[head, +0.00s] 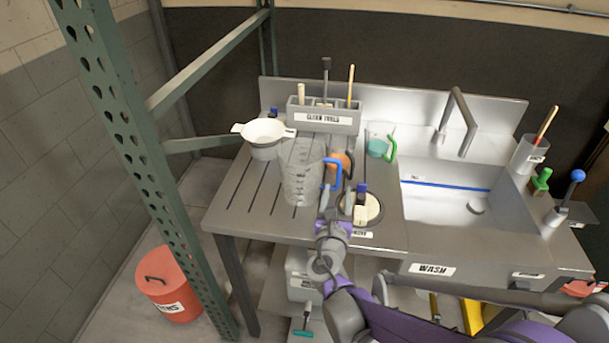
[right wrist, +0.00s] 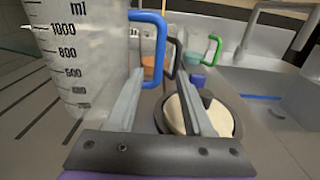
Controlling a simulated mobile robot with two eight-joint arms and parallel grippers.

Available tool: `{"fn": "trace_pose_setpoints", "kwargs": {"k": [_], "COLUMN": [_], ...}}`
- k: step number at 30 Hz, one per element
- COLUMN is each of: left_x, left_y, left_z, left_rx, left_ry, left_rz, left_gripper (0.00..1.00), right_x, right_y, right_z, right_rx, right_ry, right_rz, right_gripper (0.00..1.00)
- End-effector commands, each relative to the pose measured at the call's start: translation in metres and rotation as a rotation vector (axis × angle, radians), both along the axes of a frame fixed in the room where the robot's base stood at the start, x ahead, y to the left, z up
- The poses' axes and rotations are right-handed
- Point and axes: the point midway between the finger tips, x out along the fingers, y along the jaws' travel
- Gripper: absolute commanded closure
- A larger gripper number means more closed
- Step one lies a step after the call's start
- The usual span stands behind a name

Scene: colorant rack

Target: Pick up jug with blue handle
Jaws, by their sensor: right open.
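The clear measuring jug (head: 299,178) with the blue handle (head: 333,170) stands upright on the slotted drainboard. Its graduated wall (right wrist: 80,50) fills the left of the right wrist view, with the blue handle (right wrist: 165,45) on its right side. My right gripper (head: 337,205) is open and just in front of the handle. In the right wrist view its two fingers (right wrist: 158,85) point at the lower part of the handle, which shows between and beyond the tips. I cannot tell whether they touch it. My left gripper is not in view.
A round cream-topped container (head: 368,208) sits close right of the gripper. A white bowl (head: 263,135), an orange item (head: 341,163) and a green-handled jug (head: 379,140) stand nearby. A tool holder (head: 322,117) is behind, the sink (head: 455,205) right, a green post (head: 135,140) left.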

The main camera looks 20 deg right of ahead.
Motion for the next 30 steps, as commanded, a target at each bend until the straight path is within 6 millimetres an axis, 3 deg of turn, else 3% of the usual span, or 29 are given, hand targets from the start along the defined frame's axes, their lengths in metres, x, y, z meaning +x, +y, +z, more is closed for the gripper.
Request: {"fn": "trace_pose_setpoints", "kwargs": {"k": [10, 18, 27, 30], "left_x": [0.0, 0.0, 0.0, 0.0], "left_y": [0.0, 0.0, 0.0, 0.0], "left_z": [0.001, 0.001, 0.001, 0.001], "left_rx": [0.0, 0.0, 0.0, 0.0], "left_ry": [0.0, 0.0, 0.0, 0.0], "left_rz": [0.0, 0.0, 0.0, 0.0], "left_gripper": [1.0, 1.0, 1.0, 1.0], "right_x": [0.039, 0.044, 0.044, 0.044], "right_y": [-0.022, -0.024, -0.024, -0.024], "right_z": [0.004, 0.004, 0.004, 0.004], "right_rx": [0.001, 0.002, 0.002, 0.002], "right_ry": [-0.001, -0.001, 0.0, 0.0], "right_rz": [-0.002, -0.001, -0.001, -0.001], "right_gripper": [0.48, 0.48, 1.0, 1.0]}}
